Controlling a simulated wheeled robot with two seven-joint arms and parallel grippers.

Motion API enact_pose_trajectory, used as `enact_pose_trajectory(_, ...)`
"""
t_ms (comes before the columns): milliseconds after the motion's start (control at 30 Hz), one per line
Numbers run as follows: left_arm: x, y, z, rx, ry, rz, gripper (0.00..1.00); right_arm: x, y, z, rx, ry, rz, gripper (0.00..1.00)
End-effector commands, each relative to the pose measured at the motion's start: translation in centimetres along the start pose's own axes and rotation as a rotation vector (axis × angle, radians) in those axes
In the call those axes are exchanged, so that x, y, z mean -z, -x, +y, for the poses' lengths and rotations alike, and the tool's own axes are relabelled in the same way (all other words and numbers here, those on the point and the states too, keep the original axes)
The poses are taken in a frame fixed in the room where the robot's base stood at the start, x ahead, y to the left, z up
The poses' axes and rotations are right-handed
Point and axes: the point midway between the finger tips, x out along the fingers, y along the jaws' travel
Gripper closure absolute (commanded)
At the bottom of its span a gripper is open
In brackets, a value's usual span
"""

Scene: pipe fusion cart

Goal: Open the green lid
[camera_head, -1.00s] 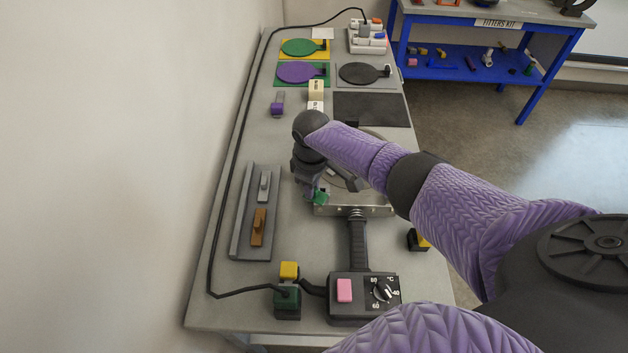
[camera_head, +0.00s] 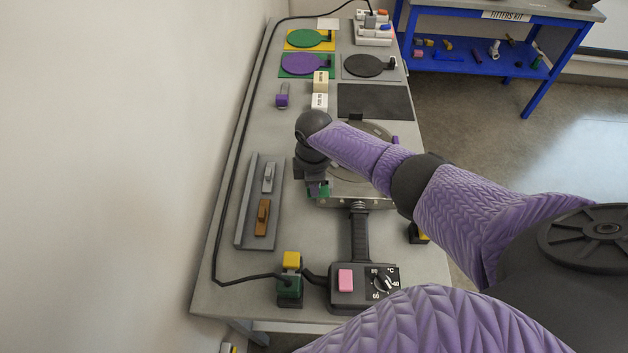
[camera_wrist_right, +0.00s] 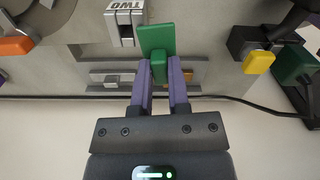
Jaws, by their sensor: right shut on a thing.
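My right gripper (camera_wrist_right: 160,78) is shut on a small green lid. In the right wrist view its purple fingers stand on both sides of the raised green grip, and the flat green plate (camera_wrist_right: 156,38) extends beyond them. My right forearm hides much of that plate and most of the gripper (camera_head: 313,188). I cannot tell how far the lid is raised. My left gripper is not in view.
A grey tray (camera_head: 244,215) with grey and orange sliders lies left. A control box (camera_head: 345,300) with dial and a green block (camera_head: 289,292) with yellow top stand in front. Green (camera_head: 303,39), purple (camera_head: 302,63) and black (camera_head: 363,66) discs lie at the back.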

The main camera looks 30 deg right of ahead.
Motion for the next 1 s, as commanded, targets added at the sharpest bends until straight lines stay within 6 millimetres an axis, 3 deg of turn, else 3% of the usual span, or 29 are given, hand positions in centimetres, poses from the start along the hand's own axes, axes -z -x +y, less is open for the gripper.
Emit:
enact_pose_trajectory(433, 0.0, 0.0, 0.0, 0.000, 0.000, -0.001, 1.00, 0.1, 0.1, 0.1, -0.003, 0.008, 0.003, 1.00)
enact_pose_trajectory(467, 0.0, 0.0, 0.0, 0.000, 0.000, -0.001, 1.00, 0.1, 0.1, 0.1, -0.003, 0.008, 0.003, 0.76)
enact_pose_trajectory(600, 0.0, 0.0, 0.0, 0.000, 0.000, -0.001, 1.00, 0.0, 0.1, 0.1, -0.002, 0.007, 0.002, 0.46)
enact_pose_trajectory(867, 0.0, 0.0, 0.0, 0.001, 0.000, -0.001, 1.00, 0.0, 0.1, 0.0, -0.001, 0.007, 0.001, 0.44)
enact_pose_trajectory(1000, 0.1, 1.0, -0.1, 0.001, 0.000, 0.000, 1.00, 0.0, 2.1, 0.1, -0.003, 0.007, 0.002, 0.44)
